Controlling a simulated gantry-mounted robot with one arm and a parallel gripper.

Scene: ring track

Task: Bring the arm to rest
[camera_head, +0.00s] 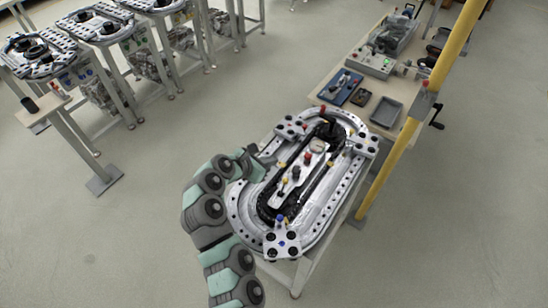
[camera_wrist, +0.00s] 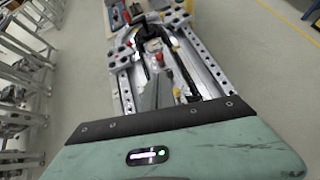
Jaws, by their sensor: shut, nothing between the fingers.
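My arm rises from the bottom of the head view on the left side of the ring track (camera_head: 236,208). My gripper (camera_head: 258,163) is at the track's upper left side, and its fingertips are hard to make out there. In the wrist view the grey fingers of my gripper (camera_wrist: 160,97) are together, with nothing held between them. They point along the ring track (camera_wrist: 205,62), which lies beyond them. I cannot tell whether the fingertips touch the track.
A workbench (camera_head: 335,97) with a blue tray (camera_head: 340,87), a grey bin (camera_head: 385,112) and grey equipment stands at the upper right. A yellow post (camera_head: 412,125) rises close to the track's right side. Several similar stations stand at the upper left.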

